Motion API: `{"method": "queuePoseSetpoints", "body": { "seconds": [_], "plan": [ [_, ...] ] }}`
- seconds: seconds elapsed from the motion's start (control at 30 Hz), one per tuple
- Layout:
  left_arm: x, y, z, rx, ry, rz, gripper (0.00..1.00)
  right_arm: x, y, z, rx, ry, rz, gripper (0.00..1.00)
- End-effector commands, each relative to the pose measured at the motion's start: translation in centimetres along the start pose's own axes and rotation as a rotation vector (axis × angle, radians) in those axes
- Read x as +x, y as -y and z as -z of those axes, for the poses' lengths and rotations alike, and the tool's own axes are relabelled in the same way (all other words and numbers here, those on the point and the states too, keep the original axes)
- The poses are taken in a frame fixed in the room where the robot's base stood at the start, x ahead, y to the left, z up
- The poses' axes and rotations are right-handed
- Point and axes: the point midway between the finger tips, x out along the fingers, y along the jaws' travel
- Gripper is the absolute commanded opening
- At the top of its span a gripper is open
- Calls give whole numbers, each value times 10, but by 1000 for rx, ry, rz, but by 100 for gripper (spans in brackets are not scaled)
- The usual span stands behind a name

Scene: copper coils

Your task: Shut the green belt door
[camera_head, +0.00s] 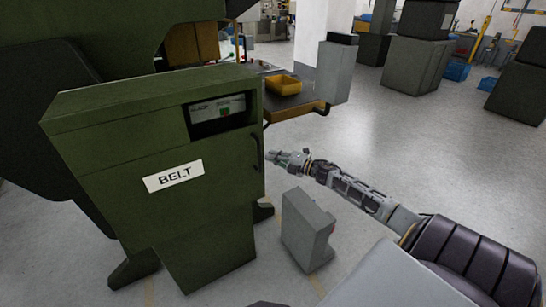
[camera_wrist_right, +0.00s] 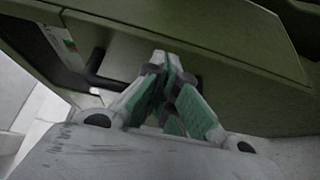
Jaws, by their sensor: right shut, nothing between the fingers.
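The green belt door (camera_head: 120,202), with a white BELT label (camera_head: 173,176), fills the left of the head view. Its dark handle (camera_head: 255,153) is near its right edge. My right gripper (camera_head: 272,156) is at that edge, just right of the handle. In the right wrist view, my right gripper (camera_wrist_right: 166,62) has its fingers together and empty, close to the green panel (camera_wrist_right: 225,50). The dark handle (camera_wrist_right: 95,72) runs behind the fingers there. I cannot tell whether they touch it, or how wide any door gap is. My left gripper is not in view.
A small grey box (camera_head: 306,228) stands on the floor below my right forearm. Behind is a bench with a yellow bin (camera_head: 283,84) and a grey post (camera_head: 336,72). The floor on the right is clear up to large dark cabinets (camera_head: 416,55).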

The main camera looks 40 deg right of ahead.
Motion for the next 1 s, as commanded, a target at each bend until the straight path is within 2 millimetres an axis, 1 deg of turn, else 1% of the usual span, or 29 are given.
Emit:
{"method": "queuePoseSetpoints", "body": {
  "seconds": [0.27,0.37,0.5,0.6,0.67,1.0],
  "plan": [
    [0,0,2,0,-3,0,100,-8,1,-2,1,0,1,0],
    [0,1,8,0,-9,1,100,-12,1,-3,2,0,2,0],
    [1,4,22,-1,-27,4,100,-18,1,-4,1,0,1,0],
    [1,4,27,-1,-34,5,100,-24,1,-5,1,-1,2,0],
    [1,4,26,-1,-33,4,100,-29,1,-7,1,-1,2,0],
    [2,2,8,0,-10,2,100,-56,2,-14,2,0,3,0]
  ]
}}
